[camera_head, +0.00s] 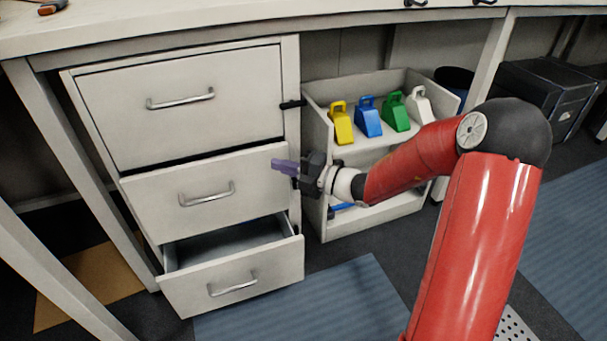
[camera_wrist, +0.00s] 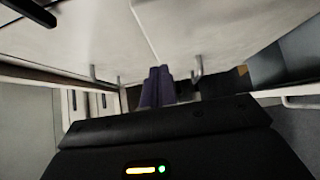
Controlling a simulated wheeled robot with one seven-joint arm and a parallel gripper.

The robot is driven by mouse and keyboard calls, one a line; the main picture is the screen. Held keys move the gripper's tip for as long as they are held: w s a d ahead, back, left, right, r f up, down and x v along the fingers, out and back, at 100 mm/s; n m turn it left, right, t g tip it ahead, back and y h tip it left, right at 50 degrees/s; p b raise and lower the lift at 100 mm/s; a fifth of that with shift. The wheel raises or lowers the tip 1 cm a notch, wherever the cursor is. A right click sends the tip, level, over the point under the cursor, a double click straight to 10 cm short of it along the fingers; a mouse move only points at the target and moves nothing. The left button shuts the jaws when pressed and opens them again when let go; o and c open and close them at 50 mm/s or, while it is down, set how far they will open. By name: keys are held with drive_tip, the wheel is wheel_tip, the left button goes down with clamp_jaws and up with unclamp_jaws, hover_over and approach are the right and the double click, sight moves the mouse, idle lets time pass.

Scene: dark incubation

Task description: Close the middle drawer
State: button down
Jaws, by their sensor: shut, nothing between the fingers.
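The middle drawer (camera_head: 175,188) of the white cabinet under the desk has a silver bar handle (camera_head: 207,194). Its front juts out a little from the cabinet, and its inside is not visible. My gripper (camera_head: 284,166), with purple fingers, is at the upper right corner of that drawer front in the head view. I cannot tell whether it touches it. The fingers (camera_wrist: 155,88) are shut together and empty in the wrist view, close to white panels with silver handles (camera_wrist: 196,70).
The bottom drawer (camera_head: 185,291) stands open with its inside showing. The top drawer (camera_head: 180,125) looks shut. An open shelf unit (camera_head: 317,130) with yellow, blue, green and white holders stands to the right. The desk top (camera_head: 220,22) lies above. A blue mat (camera_head: 320,305) covers the floor in front.

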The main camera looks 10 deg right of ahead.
sight(280, 148)
drive_tip(key=shift+w+a, duration=0.15)
drive_tip(key=shift+w, duration=0.75)
drive_tip(key=shift+w+a, duration=0.1)
drive_tip(key=shift+w, duration=0.8)
drive_tip(key=shift+w+a+r, duration=0.1)
drive_tip(key=shift+w+r, duration=0.05)
drive_tip(key=shift+w, duration=0.1)
drive_tip(key=w+p, duration=0.2)
drive_tip(key=w, duration=0.1)
drive_tip(key=shift+w+a, duration=0.1)
drive_tip(key=shift+a, duration=0.25)
drive_tip(key=shift+w, duration=0.15)
drive_tip(key=shift+p, duration=0.3)
